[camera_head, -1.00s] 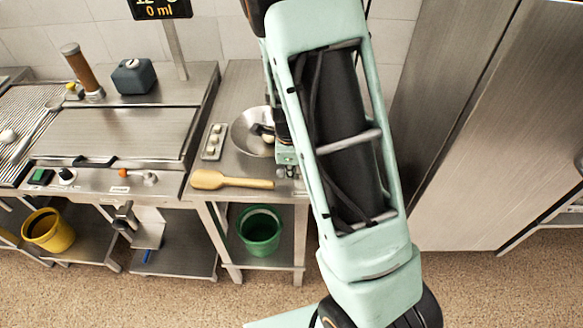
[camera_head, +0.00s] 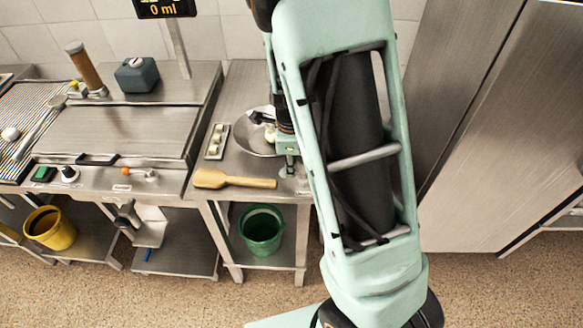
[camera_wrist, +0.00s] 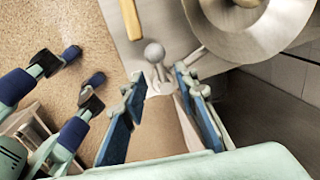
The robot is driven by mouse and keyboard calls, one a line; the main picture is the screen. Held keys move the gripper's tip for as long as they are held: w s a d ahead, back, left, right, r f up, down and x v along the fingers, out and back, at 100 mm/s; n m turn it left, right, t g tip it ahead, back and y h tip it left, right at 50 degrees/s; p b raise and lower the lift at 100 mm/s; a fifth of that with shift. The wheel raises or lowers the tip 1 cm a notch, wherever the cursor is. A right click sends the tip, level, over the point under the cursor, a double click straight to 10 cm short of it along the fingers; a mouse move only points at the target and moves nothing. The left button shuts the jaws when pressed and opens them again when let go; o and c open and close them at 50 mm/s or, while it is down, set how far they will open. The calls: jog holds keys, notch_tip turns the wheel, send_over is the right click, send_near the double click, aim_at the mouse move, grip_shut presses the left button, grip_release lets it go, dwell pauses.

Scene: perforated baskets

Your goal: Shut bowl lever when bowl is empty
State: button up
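A metal bowl (camera_head: 240,136) sits on the narrow steel counter, partly hidden by my arm. A grey ball-topped lever (camera_wrist: 154,53) stands beside the bowl in the wrist view. My gripper (camera_wrist: 161,80) shows two blue fingers spread apart just below the ball, one on each side of its line. I cannot tell whether either touches the lever. My arm hides most of the gripper in the head view.
A wooden paddle (camera_head: 235,181) lies at the counter's front edge, beside a small tray (camera_head: 214,141). A display (camera_head: 165,9) reads 0 ml. A green bucket (camera_head: 261,230) stands on the lower shelf. A steel cabinet (camera_head: 480,150) rises on the right.

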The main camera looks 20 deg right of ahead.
notch_tip(320, 180, up, 8)
jog(key=s, duration=0.1)
jog(key=shift+s+a+f, duration=0.2)
jog(key=shift+s+a, duration=0.05)
jog(key=shift+a, duration=0.05)
dwell(0.3)
